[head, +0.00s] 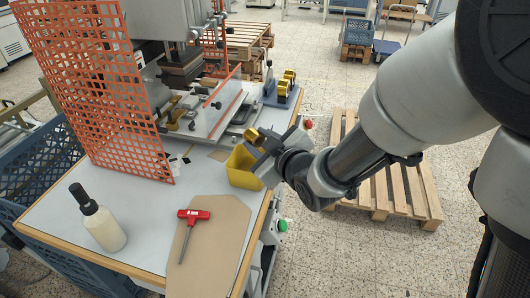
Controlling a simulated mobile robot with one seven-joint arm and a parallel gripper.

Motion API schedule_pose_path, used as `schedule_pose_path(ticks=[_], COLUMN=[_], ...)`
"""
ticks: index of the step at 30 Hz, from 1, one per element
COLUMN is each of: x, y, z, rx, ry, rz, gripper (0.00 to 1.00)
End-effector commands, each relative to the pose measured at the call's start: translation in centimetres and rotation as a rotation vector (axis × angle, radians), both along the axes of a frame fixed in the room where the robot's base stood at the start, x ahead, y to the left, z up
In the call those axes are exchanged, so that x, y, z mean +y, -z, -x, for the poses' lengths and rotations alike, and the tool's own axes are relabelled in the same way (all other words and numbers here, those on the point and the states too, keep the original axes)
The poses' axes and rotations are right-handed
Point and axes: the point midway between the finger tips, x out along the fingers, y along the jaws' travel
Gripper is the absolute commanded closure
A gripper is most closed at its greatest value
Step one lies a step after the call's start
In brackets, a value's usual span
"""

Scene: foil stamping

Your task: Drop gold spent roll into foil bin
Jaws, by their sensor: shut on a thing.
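My gripper (266,142) is over the right edge of the worktable, shut on a small gold roll (252,135). The roll shows at the fingertips, above the far rim of a yellow open-topped bin (242,179), which I take to be the foil bin. The bin stands on the table near its right edge. The gripper partly covers the bin's right side, and the bin's inside is mostly hidden. I cannot tell how high the roll is above the rim.
The stamping machine (212,115) stands behind the bin, with an orange mesh guard (95,80) at left. Gold rolls (284,86) sit on a holder at the back. A pallet (400,190) is on the floor.

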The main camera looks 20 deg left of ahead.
Motion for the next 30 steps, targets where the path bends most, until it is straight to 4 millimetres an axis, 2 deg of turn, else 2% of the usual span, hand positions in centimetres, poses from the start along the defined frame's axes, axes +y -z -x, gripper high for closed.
schedule_pose_path(ticks=[5, 6, 9, 20, 30], x=[0.0, 0.0, 0.0, -0.3, -3.8], y=[-0.1, -0.1, -0.1, -0.3, -1.5], z=[0.0, 0.0, 0.0, 0.2, 3.4], rx=[0.000, 0.000, 0.000, -0.001, -0.006], ry=[0.000, 0.000, 0.000, 0.001, 0.000], rz=[0.000, 0.000, 0.000, 0.000, -0.003], gripper=[0.91, 0.65, 0.48, 0.48, 0.48])
